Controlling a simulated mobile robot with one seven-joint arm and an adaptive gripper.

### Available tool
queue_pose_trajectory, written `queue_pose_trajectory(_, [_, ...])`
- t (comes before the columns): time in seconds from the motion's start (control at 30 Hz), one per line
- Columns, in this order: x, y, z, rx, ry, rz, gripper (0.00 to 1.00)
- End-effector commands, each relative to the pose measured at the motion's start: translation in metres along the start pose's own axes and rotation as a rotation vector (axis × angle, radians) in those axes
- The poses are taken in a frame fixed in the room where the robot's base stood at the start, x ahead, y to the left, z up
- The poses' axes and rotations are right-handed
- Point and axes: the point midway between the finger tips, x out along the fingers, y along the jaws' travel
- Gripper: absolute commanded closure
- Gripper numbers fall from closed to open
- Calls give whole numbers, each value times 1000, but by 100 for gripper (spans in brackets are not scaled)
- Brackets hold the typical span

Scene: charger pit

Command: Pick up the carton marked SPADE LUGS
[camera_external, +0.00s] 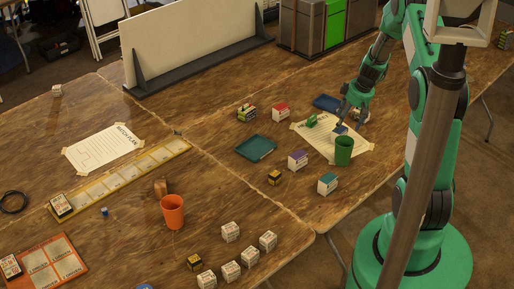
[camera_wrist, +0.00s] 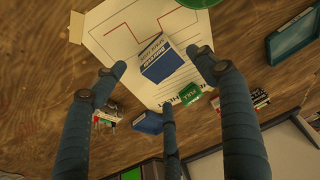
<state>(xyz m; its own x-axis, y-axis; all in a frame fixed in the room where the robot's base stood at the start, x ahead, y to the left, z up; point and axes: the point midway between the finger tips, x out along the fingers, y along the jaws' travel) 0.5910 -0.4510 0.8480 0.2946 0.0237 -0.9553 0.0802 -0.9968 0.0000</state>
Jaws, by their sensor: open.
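My three-fingered gripper (camera_external: 345,115) is over the taped paper sheet on the right-hand table. In the wrist view its fingers (camera_wrist: 158,78) are spread and empty. A blue-faced carton (camera_wrist: 162,62) with white print lies between and beyond the fingertips, apart from them; it also shows as a small blue shape (camera_external: 340,129) in the external view.
A green cup (camera_external: 344,151) stands just in front of my gripper. Cartons with purple (camera_external: 298,160), red (camera_external: 281,112) and teal (camera_external: 327,183) tops stand around the sheet. A teal tray (camera_external: 256,147) and a dark blue tray (camera_external: 327,103) lie nearby.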

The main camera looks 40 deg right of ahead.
Motion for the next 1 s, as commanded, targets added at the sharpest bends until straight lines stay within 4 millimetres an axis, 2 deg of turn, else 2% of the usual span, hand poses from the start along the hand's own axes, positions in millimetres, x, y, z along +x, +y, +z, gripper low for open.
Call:
queue_pose_trajectory(0.27, [6,-1,1,0,-1,-1,28])
queue_pose_trajectory(0.7, [50,-4,1,0,-1,-1,28])
queue_pose_trajectory(1.0, [52,-4,0,0,0,0,28])
